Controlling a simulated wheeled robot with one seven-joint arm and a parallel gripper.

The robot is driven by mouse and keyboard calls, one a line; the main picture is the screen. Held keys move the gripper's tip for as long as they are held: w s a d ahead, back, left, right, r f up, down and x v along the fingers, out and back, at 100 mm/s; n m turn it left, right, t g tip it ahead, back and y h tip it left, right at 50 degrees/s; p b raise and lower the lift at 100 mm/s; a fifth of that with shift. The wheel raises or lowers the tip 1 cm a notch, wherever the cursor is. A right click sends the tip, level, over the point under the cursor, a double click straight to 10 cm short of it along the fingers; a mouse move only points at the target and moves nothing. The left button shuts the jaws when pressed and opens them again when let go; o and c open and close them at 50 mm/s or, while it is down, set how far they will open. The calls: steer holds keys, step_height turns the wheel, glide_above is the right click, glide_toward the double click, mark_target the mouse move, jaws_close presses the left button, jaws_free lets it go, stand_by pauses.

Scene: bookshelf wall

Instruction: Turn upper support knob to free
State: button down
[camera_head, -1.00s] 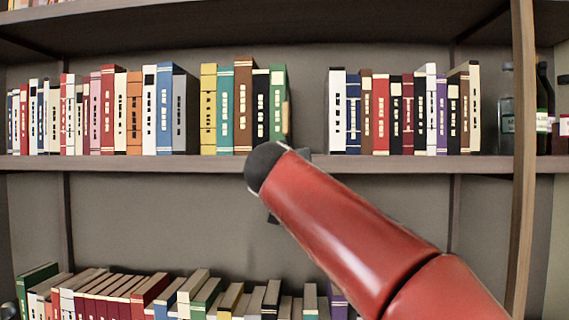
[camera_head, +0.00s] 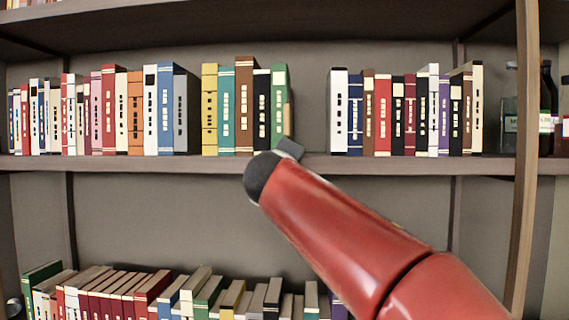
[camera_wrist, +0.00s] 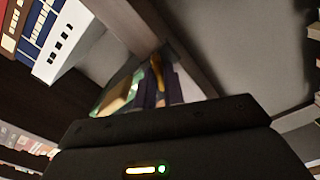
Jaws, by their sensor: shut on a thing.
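A narrow tan piece (camera_head: 287,118) sits at the right side of the green book (camera_head: 279,100) on the middle shelf; I cannot tell for sure if it is the upper support knob. In the wrist view a tan-yellow piece (camera_wrist: 157,70) shows between the dark fingers of my gripper (camera_wrist: 155,88), which is shut on it. In the head view a grey part of my gripper (camera_head: 290,149) shows at the shelf edge, just below the green book. My red arm and its dark wrist end hide most of the gripper there.
Book rows stand left and right on the middle shelf (camera_head: 140,166), with a gap right of the green book. A white book (camera_head: 339,110) borders that gap. Bottles (camera_head: 546,115) stand behind the wooden post (camera_head: 525,150). More books fill the lower shelf.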

steer(key=n+p, duration=0.1)
steer(key=n, duration=0.4)
steer(key=shift+f, duration=0.1)
steer(key=shift+n, duration=0.3)
stand_by(0.4)
steer(key=c, duration=1.5)
jaws_free()
steer(key=s, duration=0.4)
steer(key=s+b, duration=0.1)
steer(key=s, duration=0.2)
steer(key=shift+s+a, duration=0.2)
steer(key=shift+s, duration=0.2)
